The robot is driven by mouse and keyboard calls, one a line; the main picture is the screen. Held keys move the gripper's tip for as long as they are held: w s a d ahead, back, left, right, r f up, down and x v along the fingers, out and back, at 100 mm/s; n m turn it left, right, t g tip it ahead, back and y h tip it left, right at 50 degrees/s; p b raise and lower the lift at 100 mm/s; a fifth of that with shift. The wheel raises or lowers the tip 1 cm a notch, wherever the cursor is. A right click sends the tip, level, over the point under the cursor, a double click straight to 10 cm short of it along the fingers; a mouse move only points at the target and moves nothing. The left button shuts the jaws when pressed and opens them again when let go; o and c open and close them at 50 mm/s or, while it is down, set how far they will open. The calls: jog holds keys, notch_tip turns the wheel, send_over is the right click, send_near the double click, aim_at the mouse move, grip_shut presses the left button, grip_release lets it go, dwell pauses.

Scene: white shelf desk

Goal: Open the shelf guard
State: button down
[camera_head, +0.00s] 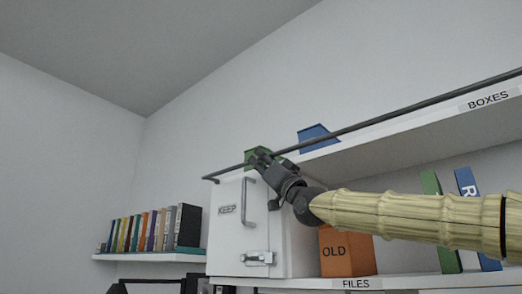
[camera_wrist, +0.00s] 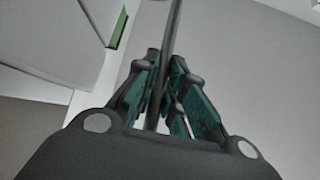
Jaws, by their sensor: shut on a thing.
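The shelf guard (camera_head: 410,110) is a long dark bar running along the front of the upper shelf labelled BOXES. Its left end bends in above the white KEEP cabinet. My gripper (camera_head: 262,158) is at the bar near that left end, just above the cabinet's top right. In the wrist view, the bar (camera_wrist: 173,25) passes between the green-padded fingers of my gripper (camera_wrist: 166,62), which are shut on it. The exact contact is partly hidden by the fingers.
The white KEEP cabinet (camera_head: 227,240) has a grey handle and a latch, below my gripper. Green (camera_head: 252,154) and blue (camera_head: 318,137) boxes stand behind the bar. An orange OLD box (camera_head: 345,250) and upright binders (camera_head: 466,188) stand on the lower shelf. Books (camera_head: 155,230) line the left shelf.

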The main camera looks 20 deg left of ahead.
jog(key=shift+w+f+n+g+y+p, duration=0.1)
jog(key=shift+f+n+g+y+p, duration=0.1)
jog(key=shift+n+g+y+p, duration=0.45)
jog(key=shift+h, duration=0.25)
jog(key=c, duration=1.5)
grip_release()
jog(key=v, duration=1.2)
jog(key=shift+d, duration=0.15)
jog(key=shift+w, duration=0.1)
